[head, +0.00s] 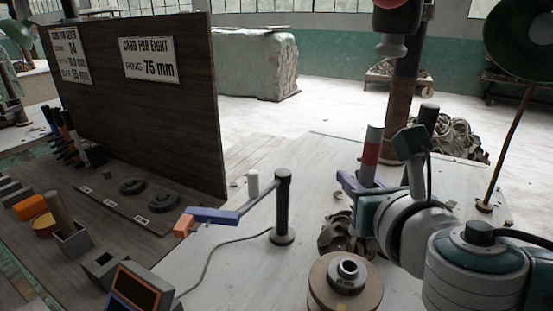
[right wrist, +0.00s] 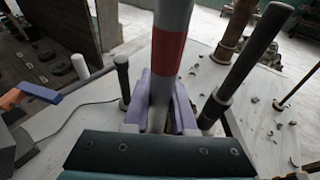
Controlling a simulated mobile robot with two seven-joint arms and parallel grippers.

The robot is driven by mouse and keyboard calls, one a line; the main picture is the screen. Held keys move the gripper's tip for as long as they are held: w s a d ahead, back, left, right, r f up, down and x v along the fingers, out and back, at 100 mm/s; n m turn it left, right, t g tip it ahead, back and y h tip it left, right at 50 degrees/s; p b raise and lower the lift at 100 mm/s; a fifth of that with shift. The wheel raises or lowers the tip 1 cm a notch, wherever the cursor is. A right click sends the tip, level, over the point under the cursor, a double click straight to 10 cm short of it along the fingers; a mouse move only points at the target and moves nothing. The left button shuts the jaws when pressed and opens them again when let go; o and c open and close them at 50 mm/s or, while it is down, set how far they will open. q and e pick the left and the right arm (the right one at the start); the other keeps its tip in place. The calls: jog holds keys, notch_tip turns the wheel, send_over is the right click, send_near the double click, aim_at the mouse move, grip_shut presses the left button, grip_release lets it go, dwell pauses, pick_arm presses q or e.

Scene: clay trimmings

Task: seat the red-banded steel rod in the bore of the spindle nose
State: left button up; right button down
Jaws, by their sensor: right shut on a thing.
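The red-banded steel rod (head: 371,152) stands upright in my right gripper (head: 362,182), whose purple fingers are shut on its lower part. In the right wrist view the rod (right wrist: 168,52) rises between the purple fingers (right wrist: 160,108), with its red band above them; its lower end is hidden. A steel collar with a dark round bore (head: 348,268), which looks like the spindle nose, sits on a round tan block at the bottom of the head view. The rod is apart from it, farther back. My left gripper is not in view.
A black post (head: 283,205) with a purple, orange-tipped arm (head: 215,215) stands left of the collar. A dark rod (right wrist: 245,65) rises right of my gripper in the wrist view. Clay trimmings (head: 342,235) lie behind the collar. A wooden panel with cards (head: 150,100) stands left.

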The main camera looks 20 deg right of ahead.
jog(key=shift+s+a, duration=0.1)
jog(key=shift+s, duration=0.05)
jog(key=shift+r, duration=0.1)
notch_tip(320, 180, down, 6)
jog(key=b, duration=0.4)
jog(key=shift+r, duration=0.15)
dwell(1.1)
jog(key=shift+p, duration=0.6)
dwell(0.5)
jog(key=shift+f+b, duration=0.3)
